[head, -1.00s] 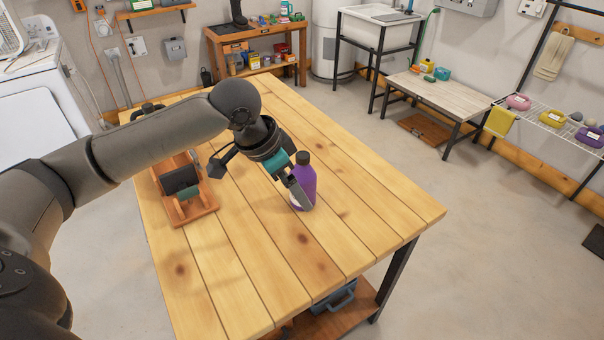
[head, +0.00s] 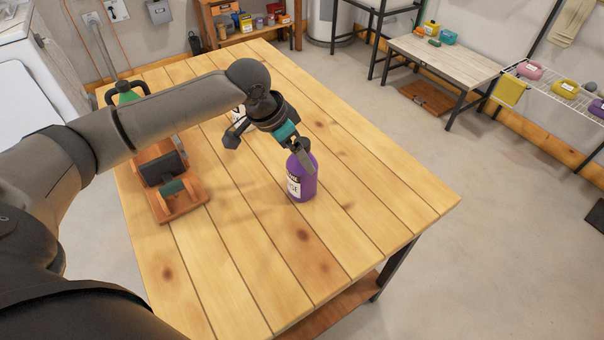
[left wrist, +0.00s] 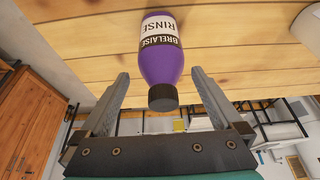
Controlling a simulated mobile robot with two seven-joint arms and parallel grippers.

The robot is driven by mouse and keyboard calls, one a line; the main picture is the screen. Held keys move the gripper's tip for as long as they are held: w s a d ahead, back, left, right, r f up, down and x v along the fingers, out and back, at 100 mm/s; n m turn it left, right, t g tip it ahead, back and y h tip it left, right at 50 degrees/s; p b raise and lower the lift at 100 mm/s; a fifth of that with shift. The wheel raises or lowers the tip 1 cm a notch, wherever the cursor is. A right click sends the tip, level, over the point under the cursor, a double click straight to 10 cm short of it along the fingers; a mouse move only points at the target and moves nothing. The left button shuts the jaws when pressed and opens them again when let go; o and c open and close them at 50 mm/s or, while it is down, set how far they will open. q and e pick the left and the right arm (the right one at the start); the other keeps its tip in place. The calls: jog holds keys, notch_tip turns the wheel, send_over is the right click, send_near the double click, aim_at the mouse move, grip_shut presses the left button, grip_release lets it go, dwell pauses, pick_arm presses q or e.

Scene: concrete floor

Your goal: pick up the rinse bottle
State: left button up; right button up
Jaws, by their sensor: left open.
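The rinse bottle (head: 303,182) is purple with a dark cap and a white and black label. It stands upright on the wooden table (head: 370,205). The left wrist view shows the bottle (left wrist: 161,60) upside down in the picture, its cap between the two open fingers. My left gripper (head: 304,160) is open at the bottle's top, and one finger covers part of the cap in the head view. The left wrist view shows the gripper (left wrist: 158,92) with gaps between the fingers and the bottle. My right gripper is not in view.
A wooden rack with a dark roller (head: 170,190) stands on the table left of the bottle. A green and black item (head: 124,94) and a partly hidden white item (head: 238,112) are farther back. The table's front right is clear.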

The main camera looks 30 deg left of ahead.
aim_at(301, 186)
pick_arm(q)
jog(key=b+x, duration=0.1)
jog(key=x, duration=0.4)
jog(key=shift+a+f, duration=0.1)
jog(key=shift+f, duration=0.15)
jog(key=shift+c, duration=0.2)
jog(key=shift+w+r, duration=0.1)
grip_shut()
